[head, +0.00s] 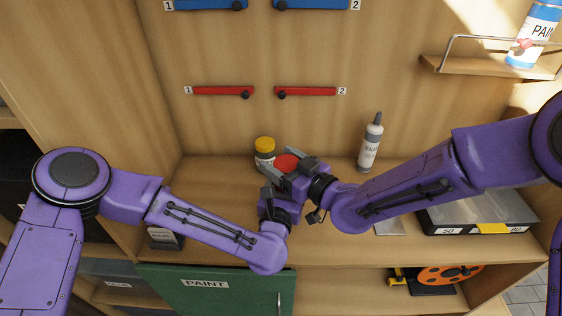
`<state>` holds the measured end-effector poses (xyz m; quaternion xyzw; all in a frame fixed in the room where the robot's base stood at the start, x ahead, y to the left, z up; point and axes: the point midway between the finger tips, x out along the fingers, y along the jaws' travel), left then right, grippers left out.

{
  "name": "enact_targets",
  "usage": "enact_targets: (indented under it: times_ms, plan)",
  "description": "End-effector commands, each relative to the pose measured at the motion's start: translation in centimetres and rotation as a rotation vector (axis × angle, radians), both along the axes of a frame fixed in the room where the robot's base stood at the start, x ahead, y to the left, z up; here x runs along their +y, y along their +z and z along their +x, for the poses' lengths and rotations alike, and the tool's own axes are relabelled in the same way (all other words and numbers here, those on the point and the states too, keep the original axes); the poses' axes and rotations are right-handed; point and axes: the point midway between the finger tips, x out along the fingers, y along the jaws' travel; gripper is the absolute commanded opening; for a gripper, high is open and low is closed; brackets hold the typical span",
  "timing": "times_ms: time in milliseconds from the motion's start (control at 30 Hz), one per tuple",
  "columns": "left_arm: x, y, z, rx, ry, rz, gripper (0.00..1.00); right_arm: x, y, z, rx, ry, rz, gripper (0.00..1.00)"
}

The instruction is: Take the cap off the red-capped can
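The red cap (287,163) shows on the bench near the middle of the head view. The can under it is hidden by my grippers. My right gripper (293,170) is at the red cap, with dark fingers beside it; I cannot tell whether they press on it. My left gripper (270,191) is just below and left of the cap in the picture, close to the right gripper. Its fingertips are partly hidden, and I cannot tell whether it grips the can.
A yellow-capped can (265,152) stands close behind and left of the red cap. A grey-tipped bottle (370,145) stands to the right. A clear-lidded case (470,211) lies at the right. A green PAINT door (215,288) is below the bench.

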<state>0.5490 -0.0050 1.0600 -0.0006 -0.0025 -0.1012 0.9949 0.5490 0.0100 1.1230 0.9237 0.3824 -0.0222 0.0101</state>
Motion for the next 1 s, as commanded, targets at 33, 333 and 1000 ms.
enact_targets:
  times_ms: [33, 333, 1000]
  plan:
    - [0.05, -0.92, -0.31, 0.018, -0.002, 0.008, 0.17, 0.01, -0.11, -0.02, 0.000, 0.000, 0.000, 0.35]
    - [0.05, -0.92, -0.31, 0.018, -0.002, 0.008, 0.17, -0.23, -0.08, -0.02, 0.000, 0.000, 0.000, 0.34]
    - [0.06, -0.92, -0.30, 0.018, -0.001, 0.008, 0.17, -0.19, 0.75, 0.00, -0.001, 0.000, 0.000, 0.34]
